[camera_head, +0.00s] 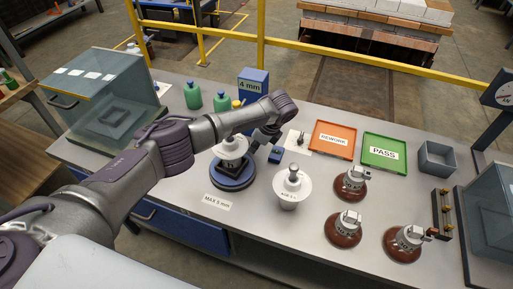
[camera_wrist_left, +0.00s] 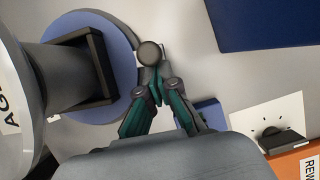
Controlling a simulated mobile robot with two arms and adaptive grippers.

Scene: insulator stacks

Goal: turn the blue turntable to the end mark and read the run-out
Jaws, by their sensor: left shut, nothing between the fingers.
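The blue turntable (camera_head: 234,186) stands on the grey bench left of centre, and its disc fills the left of the left wrist view (camera_wrist_left: 122,42). A round dark knob (camera_wrist_left: 149,53) shows by the disc's rim. My left gripper (camera_wrist_left: 154,82) is shut and empty, its fingertips close beside the knob; whether they touch it I cannot tell. It also shows by the turntable's far right side in the head view (camera_head: 254,150). A blue "4 mm" display box (camera_head: 253,78) stands behind. My right gripper is out of view.
A "MAX 5 mm" label (camera_head: 217,202) lies in front. Orange REWORK (camera_head: 333,153) and green PASS (camera_head: 384,168) trays are behind several brown insulators (camera_head: 343,236). A glass case (camera_head: 105,120) stands left.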

